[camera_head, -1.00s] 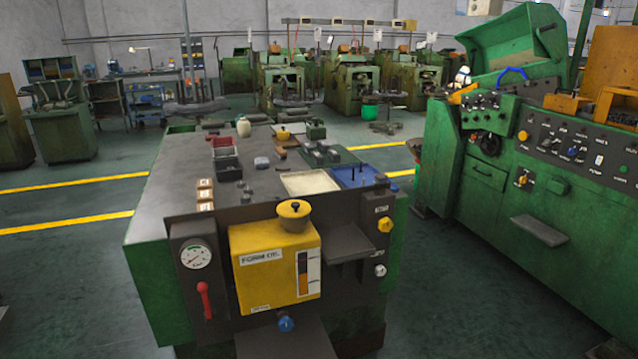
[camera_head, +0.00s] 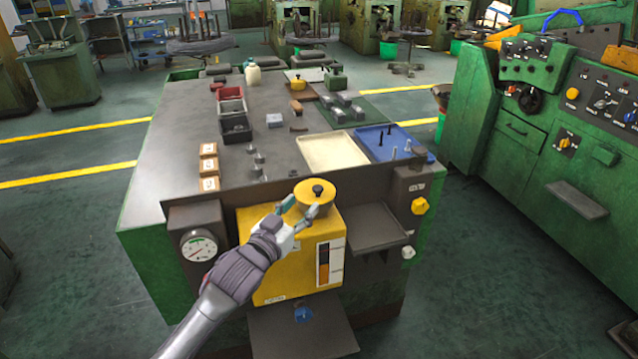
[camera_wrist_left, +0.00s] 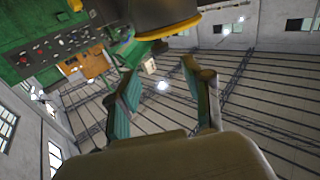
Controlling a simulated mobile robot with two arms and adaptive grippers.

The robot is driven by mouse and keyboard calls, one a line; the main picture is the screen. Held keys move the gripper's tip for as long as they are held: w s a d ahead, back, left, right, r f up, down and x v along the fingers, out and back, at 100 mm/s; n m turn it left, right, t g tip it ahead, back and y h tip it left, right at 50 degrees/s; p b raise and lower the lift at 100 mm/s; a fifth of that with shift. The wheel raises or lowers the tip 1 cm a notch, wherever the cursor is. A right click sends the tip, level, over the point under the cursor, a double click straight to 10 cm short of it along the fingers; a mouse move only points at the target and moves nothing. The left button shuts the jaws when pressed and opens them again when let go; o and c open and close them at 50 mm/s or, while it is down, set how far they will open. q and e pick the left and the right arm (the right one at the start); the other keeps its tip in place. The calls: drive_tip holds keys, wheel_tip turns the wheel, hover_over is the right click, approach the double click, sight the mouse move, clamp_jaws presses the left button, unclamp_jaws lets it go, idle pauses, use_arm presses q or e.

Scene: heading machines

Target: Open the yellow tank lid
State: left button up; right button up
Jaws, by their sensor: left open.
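The yellow tank (camera_head: 275,274) is fixed to the front of the dark-topped green bench. Its round yellow lid (camera_head: 325,192) with a small black knob (camera_head: 317,189) sits on top of the tank. My left gripper (camera_head: 302,208) comes in from the lower left over the tank, with its fingers apart at the lid's near side. In the left wrist view the open fingers (camera_wrist_left: 160,88) have nothing between them. A dark round part with a yellow edge, seemingly the lid (camera_wrist_left: 165,30), shows above them. Whether the fingers touch the lid cannot be told. My right gripper is not seen.
A pressure gauge (camera_head: 199,246) is left of the tank, and a grey shelf (camera_head: 365,228) and yellow knob (camera_head: 420,206) are right of it. A cream tray (camera_head: 332,152), a blue tray (camera_head: 392,142) and small boxes stand on the bench. A green machine (camera_head: 545,150) is at right.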

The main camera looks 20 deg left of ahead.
sight(316, 189)
use_arm(q)
drive_tip(key=w, duration=0.2)
drive_tip(key=w+d, duration=0.1)
drive_tip(key=w, duration=0.2)
drive_tip(key=w+p, duration=0.1)
drive_tip(key=w, duration=0.1)
drive_tip(key=shift+w+d, duration=0.15)
drive_tip(key=shift+w, duration=0.25)
drive_tip(key=shift+w+d+f, duration=0.1)
drive_tip(key=shift+w, duration=0.3)
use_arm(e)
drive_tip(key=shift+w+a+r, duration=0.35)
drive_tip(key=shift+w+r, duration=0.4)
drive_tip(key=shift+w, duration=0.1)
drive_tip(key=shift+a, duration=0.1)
use_arm(q)
clamp_jaws()
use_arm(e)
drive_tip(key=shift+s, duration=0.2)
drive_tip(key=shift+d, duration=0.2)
